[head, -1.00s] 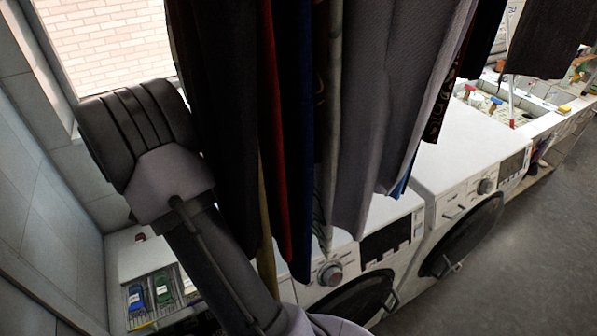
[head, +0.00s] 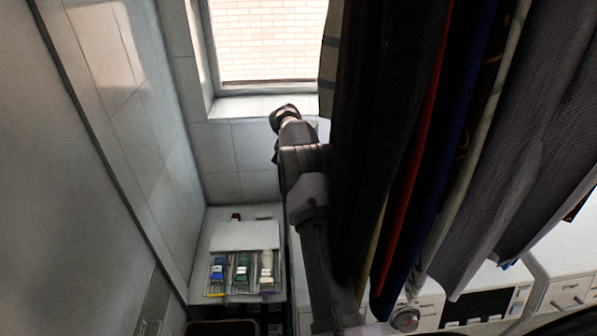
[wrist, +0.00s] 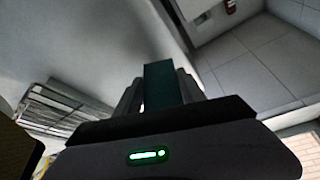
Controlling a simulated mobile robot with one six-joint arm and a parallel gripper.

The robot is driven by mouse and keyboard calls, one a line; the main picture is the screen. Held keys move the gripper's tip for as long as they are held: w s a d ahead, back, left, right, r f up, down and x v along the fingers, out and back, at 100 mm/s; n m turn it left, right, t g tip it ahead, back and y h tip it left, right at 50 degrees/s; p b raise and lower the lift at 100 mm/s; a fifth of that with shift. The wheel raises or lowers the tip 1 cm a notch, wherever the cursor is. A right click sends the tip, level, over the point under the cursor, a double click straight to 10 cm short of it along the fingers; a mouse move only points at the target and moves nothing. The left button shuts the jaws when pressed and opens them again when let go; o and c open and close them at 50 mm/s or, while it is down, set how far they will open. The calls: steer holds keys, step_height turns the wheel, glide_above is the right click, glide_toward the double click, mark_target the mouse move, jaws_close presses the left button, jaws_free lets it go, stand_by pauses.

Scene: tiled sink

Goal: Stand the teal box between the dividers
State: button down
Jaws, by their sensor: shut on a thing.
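The teal box (wrist: 162,84) shows in the wrist view as a narrow upright strip between the fingers of my gripper (wrist: 160,92), which is shut on it. In the head view my arm reaches up toward the window, and the box cannot be made out there. The rack with dividers (head: 231,289) stands on a white counter at the lower left of the head view, with a blue, a green and a pale bottle in it. A wire rack (wrist: 58,108) also shows at the left of the wrist view, apart from the box.
Dark hanging clothes (head: 385,150) fill the space right of my arm and hide much behind them. Tiled wall (head: 120,100) closes the left side. A white washing machine (head: 455,305) stands at lower right.

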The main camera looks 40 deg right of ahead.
steer(key=shift+w+d, duration=0.1)
steer(key=shift+d, duration=0.1)
steer(key=shift+d+f, duration=0.1)
steer(key=shift+f, duration=1.6)
steer(key=shift+b, duration=0.3)
steer(key=shift+f, duration=0.2)
steer(key=c, duration=0.7)
jaws_free()
steer(key=shift+r, duration=0.1)
